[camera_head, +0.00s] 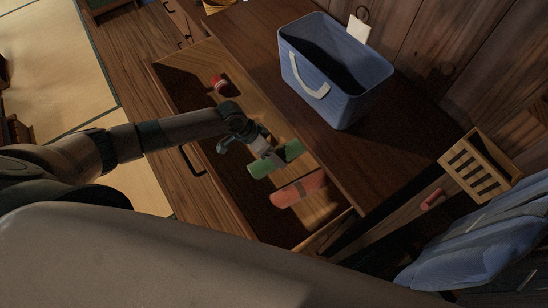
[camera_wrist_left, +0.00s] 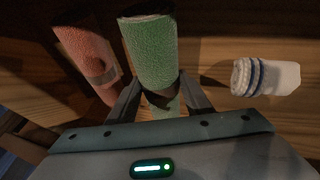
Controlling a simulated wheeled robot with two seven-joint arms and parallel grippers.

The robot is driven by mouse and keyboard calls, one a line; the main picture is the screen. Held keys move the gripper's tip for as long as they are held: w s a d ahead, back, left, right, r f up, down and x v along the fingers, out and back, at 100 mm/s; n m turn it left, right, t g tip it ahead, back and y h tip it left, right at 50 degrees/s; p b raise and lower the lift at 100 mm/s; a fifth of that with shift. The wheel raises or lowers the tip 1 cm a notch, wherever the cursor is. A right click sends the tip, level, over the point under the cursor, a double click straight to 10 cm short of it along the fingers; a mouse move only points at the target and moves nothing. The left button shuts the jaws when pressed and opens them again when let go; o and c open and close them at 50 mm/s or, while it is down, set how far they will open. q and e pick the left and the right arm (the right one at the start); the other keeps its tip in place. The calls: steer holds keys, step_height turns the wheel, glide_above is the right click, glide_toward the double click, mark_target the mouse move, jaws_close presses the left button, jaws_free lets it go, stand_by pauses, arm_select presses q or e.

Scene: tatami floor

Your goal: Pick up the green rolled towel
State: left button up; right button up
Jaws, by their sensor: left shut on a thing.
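The green rolled towel (camera_head: 288,153) is in the open wooden drawer area in the head view, and it also shows at the top of the left wrist view (camera_wrist_left: 151,50). My left gripper (camera_head: 268,155) is shut on this towel, with one finger on each side of it in the left wrist view (camera_wrist_left: 160,90). The fingers cover part of the towel's middle in the head view. I cannot tell whether the towel touches the drawer floor. My right gripper is not in view.
A salmon-pink rolled towel (camera_head: 300,189) lies close beside the green one. A white roll with blue stripes (camera_wrist_left: 265,77) lies to the other side. A blue basket (camera_head: 345,95) stands on the wooden top.

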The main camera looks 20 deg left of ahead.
arm_select(q)
step_height(320, 180, up, 7)
steer(key=shift+r+b, duration=0.2)
steer(key=shift+b, duration=0.7)
steer(key=shift+r, duration=0.55)
steer(key=shift+s+f, duration=0.1)
